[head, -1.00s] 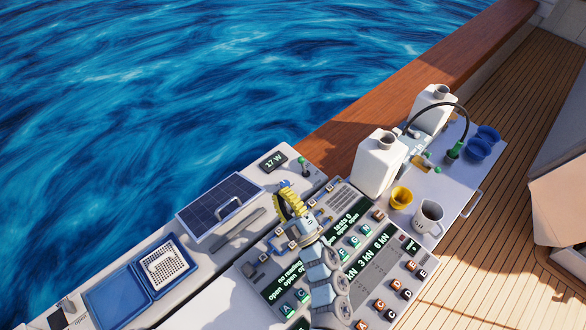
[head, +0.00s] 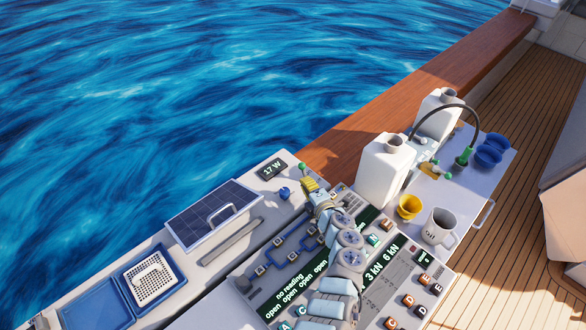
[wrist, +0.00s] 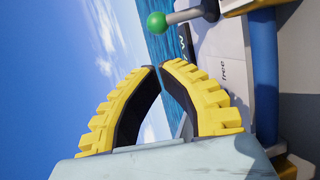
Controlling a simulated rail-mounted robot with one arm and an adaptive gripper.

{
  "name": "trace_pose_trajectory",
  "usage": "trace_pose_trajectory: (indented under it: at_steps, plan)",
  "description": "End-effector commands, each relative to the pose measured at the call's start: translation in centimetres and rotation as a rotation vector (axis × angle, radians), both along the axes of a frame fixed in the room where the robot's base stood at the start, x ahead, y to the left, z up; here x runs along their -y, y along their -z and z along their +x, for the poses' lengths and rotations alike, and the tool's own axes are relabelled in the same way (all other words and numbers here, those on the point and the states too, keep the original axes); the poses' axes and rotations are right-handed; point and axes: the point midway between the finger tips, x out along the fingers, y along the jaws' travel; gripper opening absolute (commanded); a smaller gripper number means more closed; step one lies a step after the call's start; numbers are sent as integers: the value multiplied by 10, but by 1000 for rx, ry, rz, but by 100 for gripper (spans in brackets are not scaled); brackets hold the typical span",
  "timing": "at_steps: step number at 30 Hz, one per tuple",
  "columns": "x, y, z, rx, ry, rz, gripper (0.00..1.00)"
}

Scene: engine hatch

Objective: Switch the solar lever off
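The lever with a green ball knob (head: 302,167) stands beside the 17 W display, at the top end of the white deck panel in the head view. The same kind of green-knobbed lever (wrist: 158,25) shows at the top of the wrist view, its grey shaft running right to a mount. My gripper (head: 307,184) is just below the knob in the head view. In the wrist view its yellow ribbed fingers (wrist: 160,67) curve together, tips almost meeting, with nothing between them. The knob lies beyond the tips, apart from them.
The solar panel (head: 213,213) with a handle and the 17 W display (head: 272,168) lie left of my gripper. A blue knob (head: 285,193) is close by.

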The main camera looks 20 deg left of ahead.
Motion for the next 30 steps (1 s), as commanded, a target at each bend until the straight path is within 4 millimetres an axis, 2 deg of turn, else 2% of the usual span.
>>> trace_pose_trajectory:
  at_steps: [8, 30]
  plan:
    - [-3, 1, 3, 1, -1, 2, 0]
    - [-46, 13, 45, 3, -1, 5, 0]
